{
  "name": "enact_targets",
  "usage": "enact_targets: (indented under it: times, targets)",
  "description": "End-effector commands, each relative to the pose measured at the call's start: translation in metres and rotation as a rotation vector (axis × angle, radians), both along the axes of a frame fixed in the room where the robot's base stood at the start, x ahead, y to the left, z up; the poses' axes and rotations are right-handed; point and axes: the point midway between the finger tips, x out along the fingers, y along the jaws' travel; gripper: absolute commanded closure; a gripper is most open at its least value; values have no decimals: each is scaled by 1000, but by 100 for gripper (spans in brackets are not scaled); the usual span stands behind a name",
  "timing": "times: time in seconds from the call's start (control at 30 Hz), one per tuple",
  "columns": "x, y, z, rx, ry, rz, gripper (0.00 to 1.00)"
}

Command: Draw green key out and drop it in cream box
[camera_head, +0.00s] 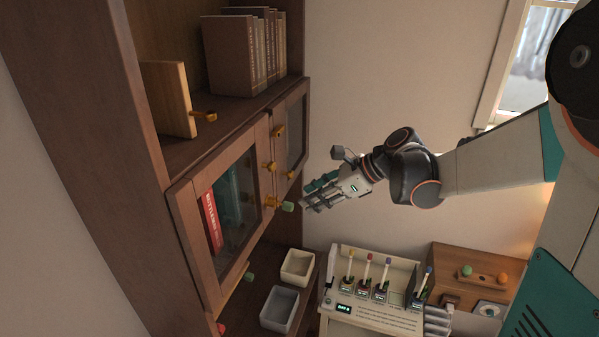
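A green-headed key (287,206) sticks out on a brass-coloured shaft from the lower right of the glass cabinet door (185,225). My gripper (303,196) is just right of the key, its fingers pointing left toward it. A small gap seems to separate the fingertips from the green head. The fingers overlap from this angle, so their opening is unclear; nothing shows held in them. The cream box (284,276) stands open-topped on the lower ledge, below the gripper. Its visible inside looks empty.
A grey open box (264,321) stands in front of the cream one. Another green knob (249,276) and brass knobs (271,166) protrude from the cabinet. A cream rack (399,270) with coloured-tipped tools and a wooden box (470,258) stand to the right.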

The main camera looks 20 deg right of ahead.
Motion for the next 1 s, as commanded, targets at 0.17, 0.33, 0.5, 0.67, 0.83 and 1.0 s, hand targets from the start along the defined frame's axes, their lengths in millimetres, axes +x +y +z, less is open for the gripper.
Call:
enact_targets:
  times: [0.17,0.33,0.5,0.67,0.83,1.0]
  targets:
    - [-1,0,10,69,46,-40,68]
    - [3,6,2,71,48,-41,68]
    - [10,18,-9,71,47,-41,68]
    - [18,29,-20,70,46,-39,68]
    - [26,40,-33,70,46,-39,68]
    - [33,50,-42,69,45,-40,68]
